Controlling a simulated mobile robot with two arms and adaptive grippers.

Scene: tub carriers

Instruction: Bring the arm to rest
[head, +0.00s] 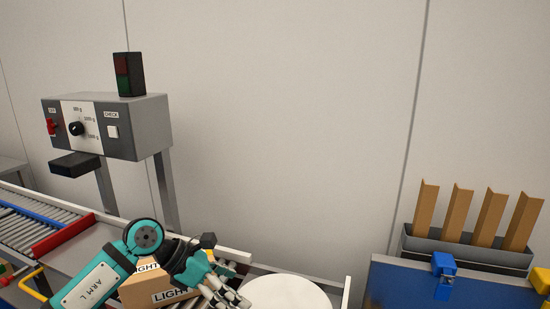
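A cardboard box (140,293) labelled LIGHT sits partly hidden behind the arm and wrist. I cannot tell whether the gripper touches it. My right gripper is not in view.
A grey control box (150,127) with a dial, switches and a dark signal lamp (128,75) stands on posts behind. A roller conveyor (35,232) with a red bar (64,234) lies left. A white round surface (285,292), blue panel (400,285) and grey tray (465,250) of brown angle pieces are right.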

